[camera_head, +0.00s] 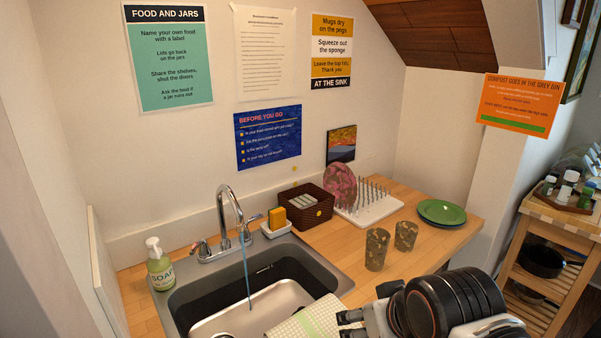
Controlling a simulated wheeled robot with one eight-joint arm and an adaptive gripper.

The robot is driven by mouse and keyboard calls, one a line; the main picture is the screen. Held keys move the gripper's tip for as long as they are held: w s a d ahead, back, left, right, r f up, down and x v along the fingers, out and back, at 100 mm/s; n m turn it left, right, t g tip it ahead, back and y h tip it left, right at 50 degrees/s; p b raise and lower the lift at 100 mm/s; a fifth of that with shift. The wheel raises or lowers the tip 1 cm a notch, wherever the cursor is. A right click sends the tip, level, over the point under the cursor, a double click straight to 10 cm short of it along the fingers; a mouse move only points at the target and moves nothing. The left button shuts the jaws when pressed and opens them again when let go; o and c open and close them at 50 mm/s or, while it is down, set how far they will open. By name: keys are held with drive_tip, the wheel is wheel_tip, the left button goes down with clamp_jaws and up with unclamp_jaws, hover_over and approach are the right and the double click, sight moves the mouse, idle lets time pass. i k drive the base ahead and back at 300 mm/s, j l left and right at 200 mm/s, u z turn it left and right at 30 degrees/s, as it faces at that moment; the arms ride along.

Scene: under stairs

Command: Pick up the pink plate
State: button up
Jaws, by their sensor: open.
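The pink plate (340,185) has a mottled pattern. It stands upright at the left end of a white peg drying rack (368,212), at the back of the wooden counter. My gripper (345,325) is low in the head view, at the front edge of the sink, and its jaws are open. It is well apart from the plate, in front of it and lower in the picture. Nothing shows between the visible fingers. The plate's lower edge is partly hidden by a dark woven basket (320,214).
Two patterned tumblers (377,250) stand between my arm and the rack. A green plate (442,212) lies right of the rack. A steel sink (265,285) with a tall tap (227,205), a soap bottle (160,268) and a sponge holder (276,230) are at left.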

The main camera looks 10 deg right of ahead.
sight(339, 180)
drive_tip(key=i+l+z, duration=0.4)
drive_tip(key=l, duration=0.3)
drive_tip(key=i+l+z, duration=0.35)
drive_tip(key=i+l, duration=0.2)
